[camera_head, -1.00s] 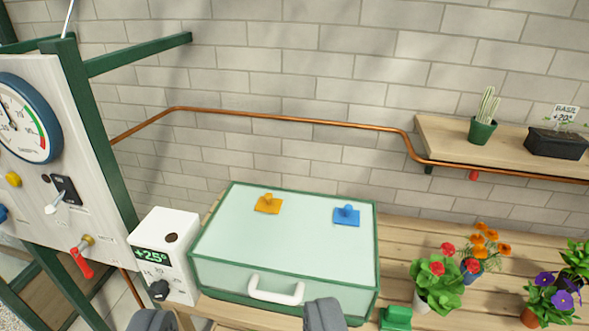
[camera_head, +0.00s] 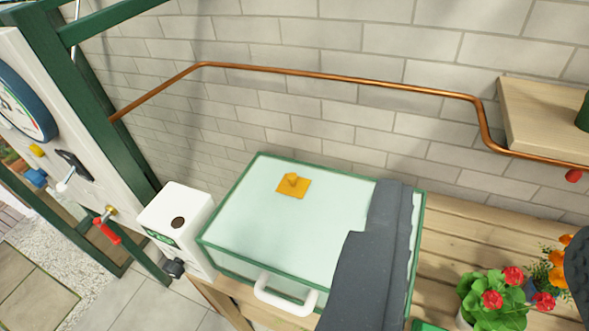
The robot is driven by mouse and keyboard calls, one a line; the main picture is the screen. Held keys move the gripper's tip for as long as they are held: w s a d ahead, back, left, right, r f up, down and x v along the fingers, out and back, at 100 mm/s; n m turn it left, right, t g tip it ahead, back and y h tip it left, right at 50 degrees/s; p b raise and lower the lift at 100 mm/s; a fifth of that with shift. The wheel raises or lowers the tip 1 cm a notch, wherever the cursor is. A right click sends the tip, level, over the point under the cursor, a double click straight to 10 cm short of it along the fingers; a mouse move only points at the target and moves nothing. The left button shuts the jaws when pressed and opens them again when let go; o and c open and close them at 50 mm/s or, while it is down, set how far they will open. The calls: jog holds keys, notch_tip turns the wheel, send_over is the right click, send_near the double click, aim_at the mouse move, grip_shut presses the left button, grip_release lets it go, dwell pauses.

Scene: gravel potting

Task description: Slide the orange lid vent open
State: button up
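The orange lid vent (camera_head: 293,186) is a small square plate with a knob, lying on the pale lid (camera_head: 265,215) of a green-framed box, toward its back left. My gripper (camera_head: 485,225) has its fingers far apart and nothing shows between them. Its left dark grey finger crosses over the right part of the lid, to the right of the orange vent and apart from it in the picture. The other finger is cut off at the right edge. The blue vent is hidden, apparently behind the left finger.
A white box with a dial (camera_head: 178,215) stands left of the lidded box. A white handle (camera_head: 284,296) sticks out in front. A copper pipe (camera_head: 340,76) runs along the brick wall. A red-flowered plant (camera_head: 495,295) stands on the wooden bench at right.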

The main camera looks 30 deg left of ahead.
jog(key=w+a+n+g+p, duration=0.1)
jog(key=w+g+p, duration=0.25)
jog(key=w, duration=0.75)
jog(key=n+g+y+p, duration=0.3)
jog(key=n+g+p, duration=0.55)
jog(key=p, duration=0.45)
send_over(293, 176)
jog(key=s+d, duration=0.4)
notch_tip(293, 176, down, 25)
jog(key=shift+m, duration=0.45)
jog(key=p+x, duration=0.2)
jog(key=x, duration=1.1)
jog(key=shift+a+f, duration=0.2)
jog(key=shift+f, duration=0.05)
jog(key=shift+s, duration=0.1)
jog(key=shift+c, duration=0.3)
grip_shut()
